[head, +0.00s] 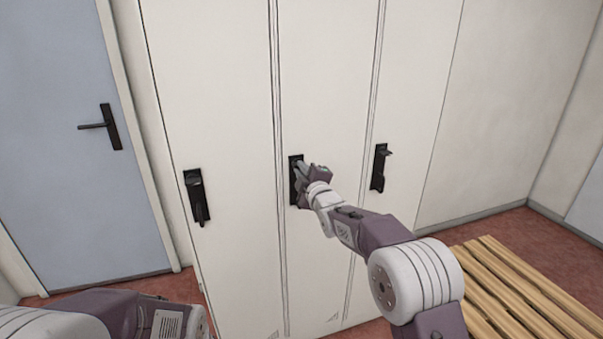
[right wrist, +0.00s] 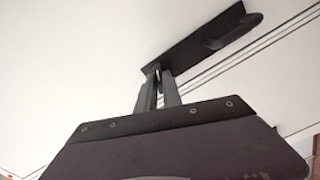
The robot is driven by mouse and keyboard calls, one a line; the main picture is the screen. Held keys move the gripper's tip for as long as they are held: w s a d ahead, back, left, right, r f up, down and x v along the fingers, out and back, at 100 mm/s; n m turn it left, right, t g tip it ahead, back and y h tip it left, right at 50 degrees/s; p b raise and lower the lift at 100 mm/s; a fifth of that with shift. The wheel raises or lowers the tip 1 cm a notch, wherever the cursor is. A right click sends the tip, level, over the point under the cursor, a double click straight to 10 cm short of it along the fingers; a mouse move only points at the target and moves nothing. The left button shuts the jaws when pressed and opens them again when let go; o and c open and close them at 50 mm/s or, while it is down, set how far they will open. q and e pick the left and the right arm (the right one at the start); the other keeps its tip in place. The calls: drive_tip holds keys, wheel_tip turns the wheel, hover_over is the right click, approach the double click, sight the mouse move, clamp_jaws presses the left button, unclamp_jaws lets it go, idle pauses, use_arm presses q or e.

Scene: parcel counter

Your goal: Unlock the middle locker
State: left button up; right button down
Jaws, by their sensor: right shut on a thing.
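The middle locker (head: 322,90) is a tall off-white door, closed, with a black lock plate (head: 294,190) at mid height. My right gripper (head: 301,166) is at the upper part of this plate and covers much of it. In the right wrist view my right gripper's fingers (right wrist: 159,90) are shut on the small lock knob at one end of the black plate (right wrist: 185,52). The knob is mostly hidden between the fingers, so its turn angle cannot be told. The dark handle (right wrist: 234,30) at the plate's other end is free. My left gripper is out of view.
The left locker (head: 210,80) and right locker (head: 420,80) are closed, each with a black lock plate and handle. A slatted wooden bench (head: 520,295) stands at the lower right. A blue-grey door (head: 55,170) is at the far left.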

drive_tip(key=shift+m, duration=6.6)
drive_tip(key=shift+f+m, duration=0.1)
drive_tip(key=shift+m, duration=0.2)
drive_tip(key=c, duration=1.5)
unclamp_jaws()
drive_tip(key=b+v, duration=0.1)
drive_tip(key=v, duration=0.8)
